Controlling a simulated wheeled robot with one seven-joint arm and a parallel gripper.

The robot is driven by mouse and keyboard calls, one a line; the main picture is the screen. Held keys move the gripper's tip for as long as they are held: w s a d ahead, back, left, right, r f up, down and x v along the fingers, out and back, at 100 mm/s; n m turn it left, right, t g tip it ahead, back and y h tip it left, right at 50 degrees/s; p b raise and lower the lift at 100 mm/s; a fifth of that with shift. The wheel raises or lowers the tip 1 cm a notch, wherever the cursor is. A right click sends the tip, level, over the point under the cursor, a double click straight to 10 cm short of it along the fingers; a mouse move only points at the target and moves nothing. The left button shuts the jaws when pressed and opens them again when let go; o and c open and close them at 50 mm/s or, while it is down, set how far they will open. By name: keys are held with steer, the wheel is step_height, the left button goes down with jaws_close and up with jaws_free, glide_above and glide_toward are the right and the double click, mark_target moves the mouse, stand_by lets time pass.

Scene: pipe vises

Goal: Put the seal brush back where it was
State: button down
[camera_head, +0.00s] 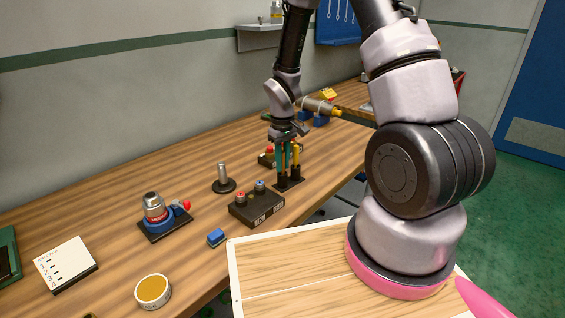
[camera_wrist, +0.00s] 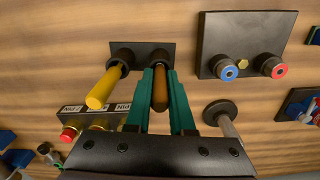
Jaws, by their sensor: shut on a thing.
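The brown handle that I take for the seal brush (camera_wrist: 160,92) is between my gripper's teal fingers in the wrist view. My gripper (camera_wrist: 161,98) is shut on it, pointing down at the black two-socket holder (camera_wrist: 168,46). The brown handle lines up with the holder's right socket in the wrist view; its lower end is hidden, so I cannot tell how deep it sits. A yellow handle (camera_wrist: 103,88) stands in the left socket beside it. In the head view my gripper (camera_head: 284,165) is over the holder (camera_head: 291,186), with the yellow handle (camera_head: 296,158) just to its right.
A black box with red and blue knobs (camera_head: 257,209) is close in front of the holder. A metal post on a round base (camera_head: 223,180) stands to the left. A labelled button box (camera_wrist: 88,116) is nearby. A blue block (camera_head: 216,237) lies nearer the front edge.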

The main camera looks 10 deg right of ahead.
steer(key=c, duration=0.8)
jaws_free()
step_height(320, 180, up, 12)
steer(key=shift+r, duration=0.15)
steer(key=s+d+r+m+t, duration=0.2)
steer(key=s+r+m, duration=0.1)
steer(key=s+r, duration=0.3)
steer(key=s+d+r+m+t+y, duration=0.1)
steer(key=s+d+r+m+t, duration=0.1)
steer(key=s+r, duration=0.4)
steer(key=s+d+r+m+t+y, duration=0.1)
steer(key=s+r+m+t, duration=0.2)
steer(key=r, duration=1)
steer(key=shift+s+d+r+m, duration=0.1)
steer(key=shift+s+d+m, duration=0.1)
steer(key=shift+s, duration=0.35)
steer(key=shift+s+d+r+m, duration=0.1)
steer(key=shift+s+r+m, duration=0.1)
steer(key=shift+s, duration=0.3)
steer(key=shift+s+d+r+m, duration=0.1)
steer(key=shift+s+m, duration=0.1)
steer(key=shift+s, duration=0.35)
